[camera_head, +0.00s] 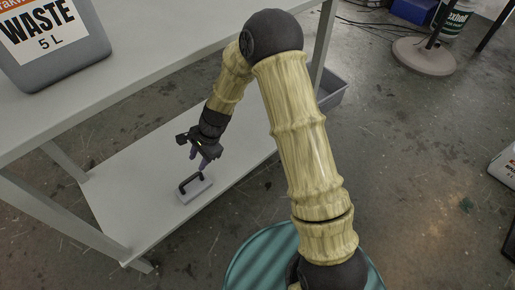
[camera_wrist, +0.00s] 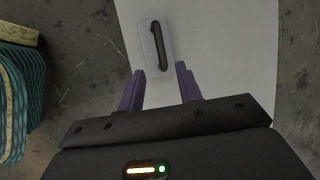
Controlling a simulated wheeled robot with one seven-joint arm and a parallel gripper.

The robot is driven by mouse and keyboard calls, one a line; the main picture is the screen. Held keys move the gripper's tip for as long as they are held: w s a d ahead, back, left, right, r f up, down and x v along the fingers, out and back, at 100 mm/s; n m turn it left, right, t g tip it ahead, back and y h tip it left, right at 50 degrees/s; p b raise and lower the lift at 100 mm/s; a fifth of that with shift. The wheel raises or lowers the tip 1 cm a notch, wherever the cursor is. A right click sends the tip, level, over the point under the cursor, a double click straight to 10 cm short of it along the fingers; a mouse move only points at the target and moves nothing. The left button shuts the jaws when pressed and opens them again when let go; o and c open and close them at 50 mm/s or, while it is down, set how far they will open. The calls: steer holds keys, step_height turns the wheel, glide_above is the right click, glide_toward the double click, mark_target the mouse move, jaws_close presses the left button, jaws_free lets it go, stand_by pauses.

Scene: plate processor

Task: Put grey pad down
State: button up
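The grey pad (camera_head: 195,189) is a small flat block with a dark bar handle on top. It lies on the lower white shelf (camera_head: 150,205), near its front edge in the head view. It also shows in the wrist view (camera_wrist: 146,51), with its handle running lengthwise, just beyond my fingertips. My gripper (camera_head: 199,163) is above and slightly behind the pad, pointing down. In the wrist view its two purple fingers (camera_wrist: 160,70) are spread apart with nothing between them. The gripper is apart from the handle.
A waste container (camera_head: 55,45) stands on the upper table surface (camera_head: 130,75) at the left. Table legs frame the shelf. A grey bin (camera_head: 333,90) is on the floor behind. The shelf around the pad is clear.

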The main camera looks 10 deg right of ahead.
steer(key=s+d+r+n+t+h, duration=0.1)
steer(key=s+d+r+n, duration=0.2)
steer(key=d, duration=0.5)
steer(key=s+d+r+n+t+h, duration=0.1)
steer(key=s+d+r+n+h, duration=0.1)
steer(key=s+d+r+n, duration=0.2)
steer(key=s+d+r+n+t+h, duration=0.1)
steer(key=s+d+r+n, duration=0.3)
steer(key=d+r, duration=0.5)
steer(key=s+d+h, duration=0.1)
steer(key=s+d, duration=0.1)
steer(key=d, duration=0.1)
steer(key=shift+s, duration=0.2)
steer(key=w+p+v, duration=0.3)
steer(key=p+v, duration=1.3)
steer(key=w+r+p+v, duration=0.1)
steer(key=w+p+v, duration=0.2)
steer(key=p+v, duration=1.3)
steer(key=w+r+p+v, duration=0.1)
steer(key=w+p+v, duration=0.3)
steer(key=p+v, duration=1.2)
steer(key=shift+r+p, duration=0.25)
steer(key=shift+p, duration=0.45)
steer(key=shift+f, duration=0.1)
